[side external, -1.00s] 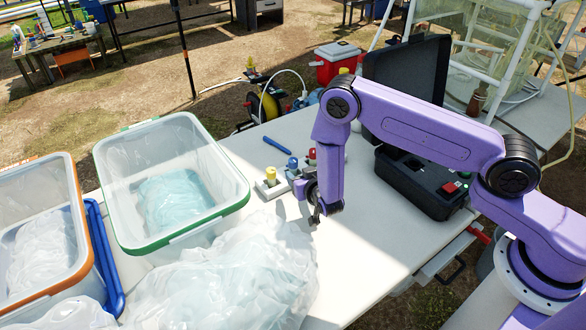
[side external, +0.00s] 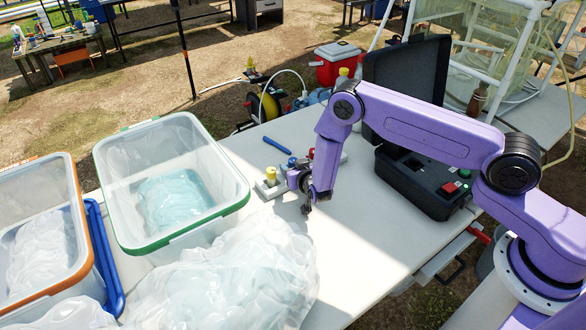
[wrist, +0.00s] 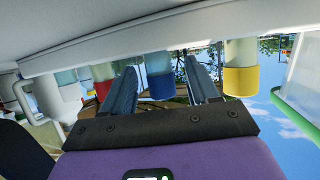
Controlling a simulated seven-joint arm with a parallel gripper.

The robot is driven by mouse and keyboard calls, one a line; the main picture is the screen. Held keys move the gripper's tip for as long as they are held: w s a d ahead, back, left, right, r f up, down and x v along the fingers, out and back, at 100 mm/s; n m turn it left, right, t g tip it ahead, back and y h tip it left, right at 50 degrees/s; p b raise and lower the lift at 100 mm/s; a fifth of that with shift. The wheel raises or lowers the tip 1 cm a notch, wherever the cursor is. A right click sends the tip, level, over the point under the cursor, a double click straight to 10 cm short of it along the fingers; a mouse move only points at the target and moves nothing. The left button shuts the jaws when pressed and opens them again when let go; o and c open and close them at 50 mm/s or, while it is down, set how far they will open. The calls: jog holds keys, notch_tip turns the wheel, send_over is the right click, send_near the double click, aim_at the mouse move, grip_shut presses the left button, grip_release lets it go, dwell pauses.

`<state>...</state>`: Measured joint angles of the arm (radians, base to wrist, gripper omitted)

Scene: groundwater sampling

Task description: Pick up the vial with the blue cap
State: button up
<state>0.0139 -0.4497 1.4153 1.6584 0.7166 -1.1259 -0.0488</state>
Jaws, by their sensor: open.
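The blue-capped vial (wrist: 161,86) shows upside down in the wrist view, between the two fingers of my gripper (wrist: 160,66). The fingers are open, one on each side, with gaps between them and the vial. In the side view the blue cap (side external: 292,162) shows just behind my gripper (side external: 292,180), which is low over the table. The vial's lower part is hidden there by my gripper. I cannot tell how deep the vial sits between the fingers.
A yellow-capped vial (wrist: 240,80) and a red-capped vial (wrist: 103,89) stand on either side. A green-rimmed bin (side external: 172,180) and a clear plastic bag (side external: 235,275) are at left. An open black case (side external: 425,185) is at right.

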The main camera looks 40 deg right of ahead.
grip_shut()
jog(key=shift+r, duration=0.15)
jog(key=shift+r, duration=0.55)
notch_tip(320, 180, up, 2)
jog(key=s+d+r, duration=0.2)
jog(key=s+r, duration=0.9)
jog(key=s, duration=0.3)
notch_tip(320, 180, up, 7)
jog(key=shift+f, duration=0.2)
